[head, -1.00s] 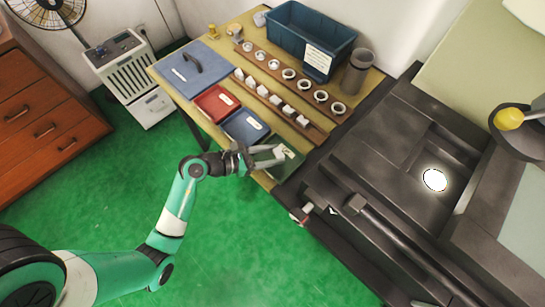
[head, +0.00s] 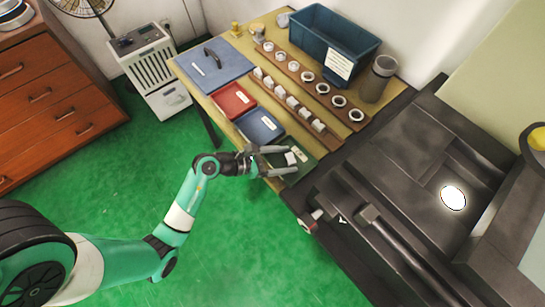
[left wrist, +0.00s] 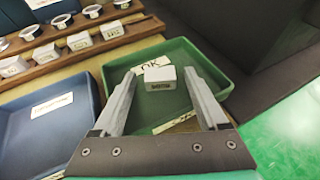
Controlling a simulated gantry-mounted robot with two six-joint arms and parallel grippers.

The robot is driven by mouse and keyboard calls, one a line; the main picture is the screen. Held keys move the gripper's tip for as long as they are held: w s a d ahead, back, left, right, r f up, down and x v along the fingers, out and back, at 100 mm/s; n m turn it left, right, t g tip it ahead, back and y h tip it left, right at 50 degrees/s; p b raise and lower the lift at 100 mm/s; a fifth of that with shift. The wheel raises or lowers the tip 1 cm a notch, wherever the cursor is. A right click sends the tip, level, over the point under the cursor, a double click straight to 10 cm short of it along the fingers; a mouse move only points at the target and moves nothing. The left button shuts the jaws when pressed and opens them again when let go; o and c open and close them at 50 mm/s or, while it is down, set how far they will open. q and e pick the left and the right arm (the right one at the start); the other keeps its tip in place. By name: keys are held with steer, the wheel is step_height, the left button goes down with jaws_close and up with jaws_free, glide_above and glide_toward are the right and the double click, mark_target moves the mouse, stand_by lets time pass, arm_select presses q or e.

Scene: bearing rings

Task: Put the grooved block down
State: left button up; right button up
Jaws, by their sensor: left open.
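The grooved block (left wrist: 160,77) is a small white block with a dark label on its front face. It sits in the green tray (left wrist: 240,64), in front of a white card reading OK, and shows as a small white patch in the head view (head: 291,158). My left gripper (left wrist: 160,73) is open, with one finger on each side of the block and a visible gap to both. In the head view the left gripper (head: 292,160) is over the green tray at the table's front right corner. The block's groove cannot be made out. My right gripper is not in view.
A blue tray (head: 260,126) and a red tray (head: 234,99) stand beside the green one. Behind are a rack of white blocks (head: 290,101) and a rack of rings (head: 314,84). A dark machine (head: 400,150) borders the table on the right.

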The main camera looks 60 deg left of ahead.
arm_select(q)
steer(key=shift+r, duration=0.2)
steer(key=p+v, duration=0.4)
steer(key=v, duration=0.8)
steer(key=shift+p, duration=0.35)
